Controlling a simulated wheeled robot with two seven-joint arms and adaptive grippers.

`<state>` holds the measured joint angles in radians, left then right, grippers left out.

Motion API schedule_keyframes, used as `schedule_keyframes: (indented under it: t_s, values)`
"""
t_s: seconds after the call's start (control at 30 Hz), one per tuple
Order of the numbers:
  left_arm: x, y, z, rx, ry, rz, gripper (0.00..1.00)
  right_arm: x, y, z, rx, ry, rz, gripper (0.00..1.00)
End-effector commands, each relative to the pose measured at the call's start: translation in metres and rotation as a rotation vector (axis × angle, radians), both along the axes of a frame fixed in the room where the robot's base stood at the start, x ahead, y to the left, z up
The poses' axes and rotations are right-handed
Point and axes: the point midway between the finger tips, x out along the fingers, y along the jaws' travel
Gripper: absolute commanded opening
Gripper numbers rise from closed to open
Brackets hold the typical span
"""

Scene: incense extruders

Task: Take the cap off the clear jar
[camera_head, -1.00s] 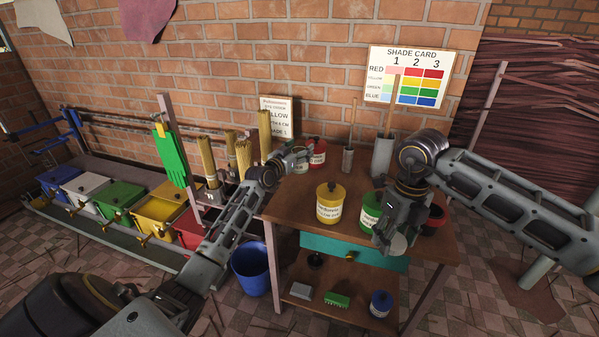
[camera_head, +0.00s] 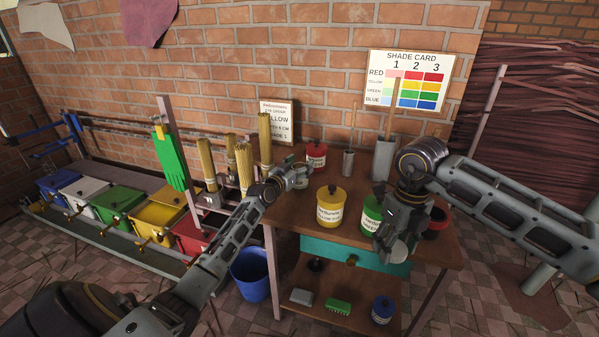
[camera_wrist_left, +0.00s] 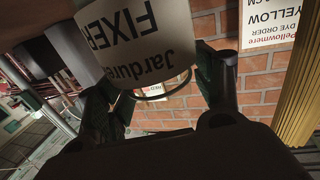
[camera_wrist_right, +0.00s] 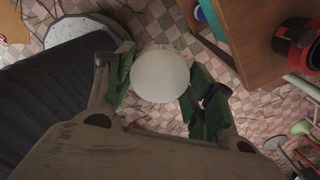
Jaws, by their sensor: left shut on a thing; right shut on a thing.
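The clear jar with a white FIXER label (camera_wrist_left: 135,35) is between the fingers of my left gripper (camera_head: 303,172) at the back left of the table. The label reads upside down in the left wrist view, and most of the jar is hidden by the gripper in the head view. My right gripper (camera_head: 392,238) is shut on a round pale disc (camera_wrist_right: 160,75), which looks like the cap. The disc also shows in the head view (camera_head: 398,249), by the table's front edge, well apart from the jar.
A yellow jar (camera_head: 330,208), a green jar (camera_head: 371,215) and a red jar (camera_head: 316,153) stand on the wooden table (camera_head: 295,220). A metal cup (camera_head: 348,163) and a tall grey holder (camera_head: 383,160) are behind them. A blue bucket (camera_head: 250,275) stands on the floor.

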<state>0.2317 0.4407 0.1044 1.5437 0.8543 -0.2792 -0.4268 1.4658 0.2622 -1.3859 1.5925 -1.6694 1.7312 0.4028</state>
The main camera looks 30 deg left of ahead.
Motion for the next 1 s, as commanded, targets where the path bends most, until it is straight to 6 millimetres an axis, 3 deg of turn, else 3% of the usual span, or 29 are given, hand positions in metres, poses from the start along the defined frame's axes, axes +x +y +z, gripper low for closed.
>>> schedule_keyframes:
  t_s: [0.2, 0.67, 0.7, 0.87, 1.0]
  values:
    - [0.0, 0.001, -0.016, 0.0, -0.007, 0.002, 0.0, 0.0, 0.0, -0.008, 0.0, 0.0, 0.0, 0.25]
    - [0.0, 0.001, -0.019, 0.001, -0.007, 0.002, 0.0, 0.0, 0.0, -0.009, 0.0, 0.0, 0.0, 0.25]
    - [0.0, 0.0, -0.022, 0.0, -0.001, 0.001, 0.68, 0.0, 0.0, -0.009, 0.0, 0.0, 0.0, 0.25]
    - [0.0, 0.0, -0.022, 0.0, -0.001, 0.001, 0.88, 0.0, 0.0, -0.009, 0.0, 0.0, 0.0, 0.25]
    - [0.0, 0.0, -0.021, 0.0, -0.001, 0.001, 0.88, 0.0, 0.0, -0.009, 0.0, 0.0, 0.0, 0.25]
